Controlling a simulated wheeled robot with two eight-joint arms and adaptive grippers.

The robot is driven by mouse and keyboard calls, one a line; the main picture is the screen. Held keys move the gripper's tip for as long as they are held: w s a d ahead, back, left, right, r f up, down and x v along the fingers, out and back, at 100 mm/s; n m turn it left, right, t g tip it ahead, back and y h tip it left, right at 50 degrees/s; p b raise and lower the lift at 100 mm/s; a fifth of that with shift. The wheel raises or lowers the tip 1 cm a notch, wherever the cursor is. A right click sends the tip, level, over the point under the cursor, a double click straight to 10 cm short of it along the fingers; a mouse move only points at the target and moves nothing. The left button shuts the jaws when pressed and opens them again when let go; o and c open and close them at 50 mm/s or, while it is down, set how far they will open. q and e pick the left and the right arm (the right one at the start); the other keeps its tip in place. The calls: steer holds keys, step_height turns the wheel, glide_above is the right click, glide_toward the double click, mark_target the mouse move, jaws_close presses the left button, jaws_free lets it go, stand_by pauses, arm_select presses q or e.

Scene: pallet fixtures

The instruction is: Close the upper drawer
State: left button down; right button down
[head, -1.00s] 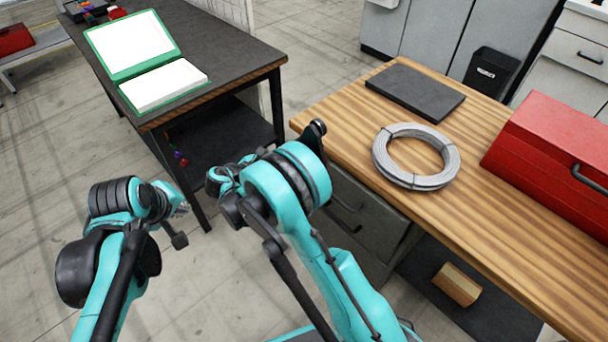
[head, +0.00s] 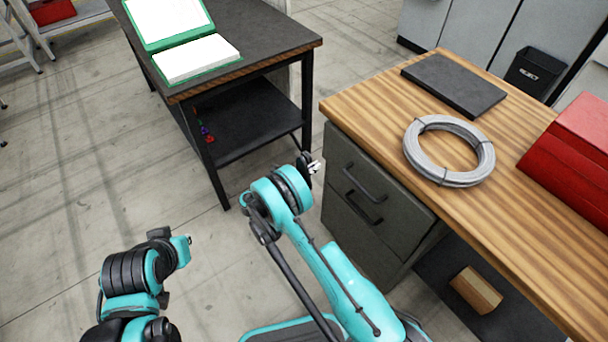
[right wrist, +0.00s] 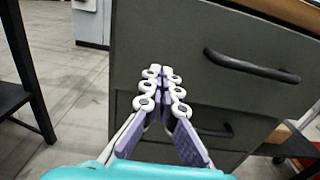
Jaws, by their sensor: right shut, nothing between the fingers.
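The upper drawer (head: 375,190) is the top grey front with a dark bar handle, under the wooden bench top. In the head view it looks flush or nearly flush with the cabinet; a small gap cannot be ruled out. It fills much of the right wrist view (right wrist: 160,45), its handle (right wrist: 250,66) to the right. My right gripper (head: 314,168) is shut and empty, left of the drawer front. In the right wrist view its fingertips (right wrist: 161,72) overlap the front's lower left part; contact cannot be told. My left gripper (head: 184,243) is at lower left, its fingers unclear.
A lower drawer (right wrist: 210,120) with its own handle sits below. The wooden bench top (head: 370,105) holds a cable coil (head: 420,165), a dark flat slab (head: 455,83) and a red toolbox (head: 570,150). A dark table (head: 270,35) stands at back left. The floor between is clear.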

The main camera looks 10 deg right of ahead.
mark_target(336, 154)
steer(key=b+x, duration=0.2)
steer(key=x, duration=0.5)
steer(key=shift+d, duration=0.1)
steer(key=shift+w+d, duration=0.1)
steer(key=shift+d, duration=0.05)
steer(key=x, duration=0.5)
steer(key=shift+r, duration=0.1)
